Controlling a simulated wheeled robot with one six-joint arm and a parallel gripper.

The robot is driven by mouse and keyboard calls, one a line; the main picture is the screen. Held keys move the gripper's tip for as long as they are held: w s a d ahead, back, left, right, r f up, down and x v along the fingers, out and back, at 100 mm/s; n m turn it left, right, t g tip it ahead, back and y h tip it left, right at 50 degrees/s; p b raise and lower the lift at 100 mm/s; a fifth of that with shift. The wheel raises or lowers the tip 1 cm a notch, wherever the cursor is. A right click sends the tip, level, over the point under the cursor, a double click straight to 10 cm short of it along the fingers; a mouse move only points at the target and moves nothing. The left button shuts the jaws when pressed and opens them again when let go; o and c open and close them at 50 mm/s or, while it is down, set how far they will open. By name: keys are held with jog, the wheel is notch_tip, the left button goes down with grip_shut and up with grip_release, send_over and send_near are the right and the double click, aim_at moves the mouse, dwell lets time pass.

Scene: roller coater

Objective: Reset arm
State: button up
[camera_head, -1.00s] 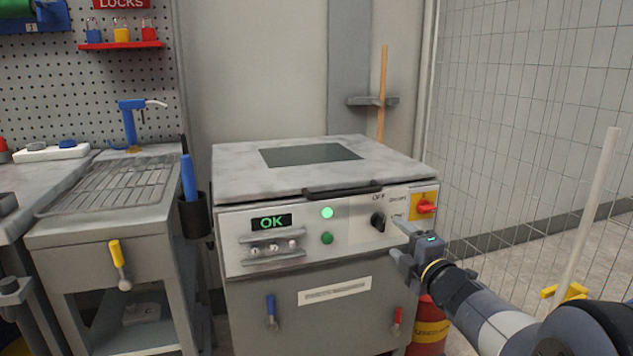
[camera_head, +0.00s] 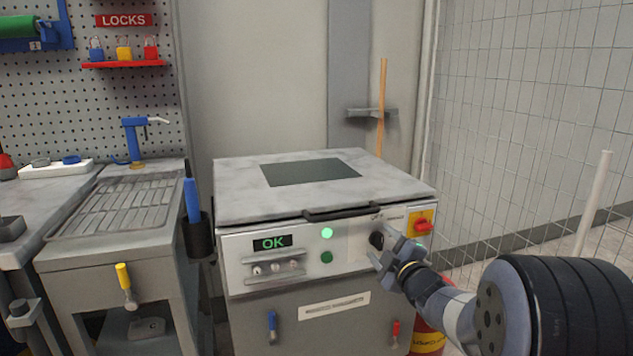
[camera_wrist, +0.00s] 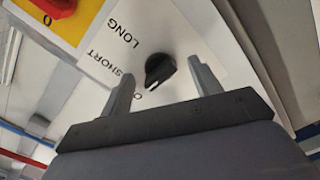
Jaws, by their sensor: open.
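My gripper (camera_head: 386,254) is in front of the right part of the coater's control panel, at the black rotary knob (camera_head: 377,240). In the wrist view my gripper (camera_wrist: 165,88) is open, with its two grey fingers apart and nothing held. The black knob (camera_wrist: 159,69) shows beyond and between the fingertips, with LONG and SHORT printed beside it. I cannot tell whether a finger touches it. My arm reaches in from the lower right of the head view.
The coater (camera_head: 300,193) has a closed top with a dark window, a green OK display (camera_head: 272,243) and a red switch on yellow (camera_head: 422,224). A sink bench (camera_head: 120,205) stands left. A red drum (camera_head: 428,335) and mesh fence (camera_head: 535,130) are right.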

jog(key=m+p, duration=0.3)
jog(key=p, duration=0.1)
jog(key=shift+r, duration=0.2)
jog(key=s+d+m+h+p, duration=0.1)
jog(key=s+d, duration=0.3)
jog(key=s, duration=0.8)
jog(key=shift+d+r+m+p, duration=0.3)
jog(key=shift+d+r+p, duration=0.1)
jog(key=shift+p, duration=0.15)
jog(key=shift+f+h, duration=0.1)
jog(key=shift+h, duration=0.3)
